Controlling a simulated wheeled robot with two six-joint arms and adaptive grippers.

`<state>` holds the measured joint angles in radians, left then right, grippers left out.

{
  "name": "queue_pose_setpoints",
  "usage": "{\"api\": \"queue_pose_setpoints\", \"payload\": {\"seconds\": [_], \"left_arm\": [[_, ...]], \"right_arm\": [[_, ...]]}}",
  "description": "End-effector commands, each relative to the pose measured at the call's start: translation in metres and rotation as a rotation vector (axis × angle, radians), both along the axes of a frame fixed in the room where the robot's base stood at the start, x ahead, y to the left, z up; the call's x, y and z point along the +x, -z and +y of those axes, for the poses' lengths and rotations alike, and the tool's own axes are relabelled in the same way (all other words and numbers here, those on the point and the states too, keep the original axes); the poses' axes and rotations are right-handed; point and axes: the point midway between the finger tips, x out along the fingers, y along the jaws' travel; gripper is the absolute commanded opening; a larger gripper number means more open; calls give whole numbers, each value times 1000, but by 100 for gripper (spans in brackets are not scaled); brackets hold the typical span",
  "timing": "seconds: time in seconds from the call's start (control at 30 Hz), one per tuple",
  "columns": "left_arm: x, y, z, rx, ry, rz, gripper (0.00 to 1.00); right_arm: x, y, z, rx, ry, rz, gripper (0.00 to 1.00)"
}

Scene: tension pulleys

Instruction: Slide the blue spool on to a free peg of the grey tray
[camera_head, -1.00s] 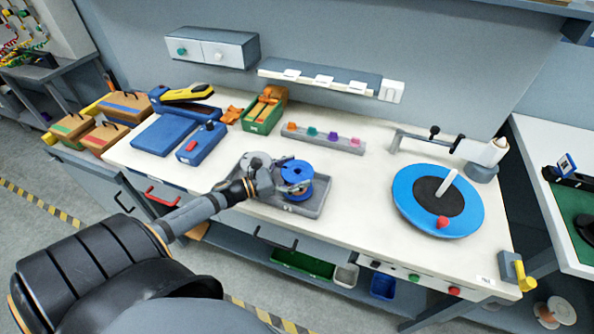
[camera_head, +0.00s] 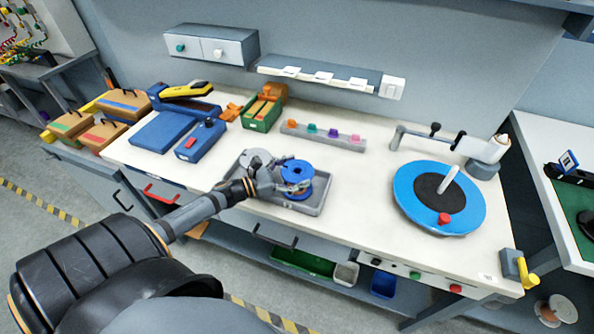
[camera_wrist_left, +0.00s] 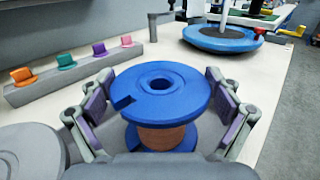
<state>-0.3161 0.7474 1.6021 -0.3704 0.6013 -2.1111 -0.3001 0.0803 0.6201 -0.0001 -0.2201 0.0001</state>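The blue spool (camera_head: 297,170) stands upright over the right part of the grey tray (camera_head: 318,206). In the left wrist view the blue spool (camera_wrist_left: 178,103) shows a wide flange with a centre hole and a copper-coloured winding below. I cannot tell whether a peg is inside it. My left gripper (camera_head: 286,187) reaches in from the left at the spool. In the left wrist view the fingers of the left gripper (camera_wrist_left: 161,108) are spread on both sides of the spool, with small gaps showing. A grey spool (camera_head: 256,160) sits in the tray's left part. My right gripper is not in view.
A grey strip with coloured pieces (camera_head: 323,137) lies behind the tray. A blue turntable (camera_head: 408,199) stands to the right. A blue box (camera_head: 201,141) and a green box (camera_head: 265,108) are to the left and behind. The white tabletop between tray and turntable is clear.

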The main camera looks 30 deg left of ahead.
Motion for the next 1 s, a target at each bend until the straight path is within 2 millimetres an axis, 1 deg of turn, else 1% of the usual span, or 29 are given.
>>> {"api": "queue_pose_setpoints", "payload": {"seconds": [0.03,0.07,0.37,0.47,0.57,0.67,0.7,0.73,0.87,0.9,0.93,1.0], "left_arm": [[-1,1,0,-1,-1,3,97],[-1,2,0,-1,-1,3,100],[-1,3,1,2,-3,5,100],[-1,-3,1,2,-2,5,100],[-1,-17,1,2,-2,3,100],[-1,-36,1,2,-1,3,100],[-1,-37,0,2,1,2,100],[-1,-45,0,2,1,3,100],[-1,-66,1,2,0,3,100],[-1,-63,0,3,1,3,100],[-1,-72,0,3,1,3,100],[-1,-84,0,2,0,3,100]], "right_arm": [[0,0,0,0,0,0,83],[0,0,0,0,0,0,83],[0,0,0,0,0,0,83],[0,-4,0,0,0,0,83],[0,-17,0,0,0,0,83],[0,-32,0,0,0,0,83],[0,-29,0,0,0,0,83],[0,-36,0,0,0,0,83],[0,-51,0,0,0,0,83],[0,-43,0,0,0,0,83],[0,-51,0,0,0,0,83],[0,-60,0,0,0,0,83]]}}
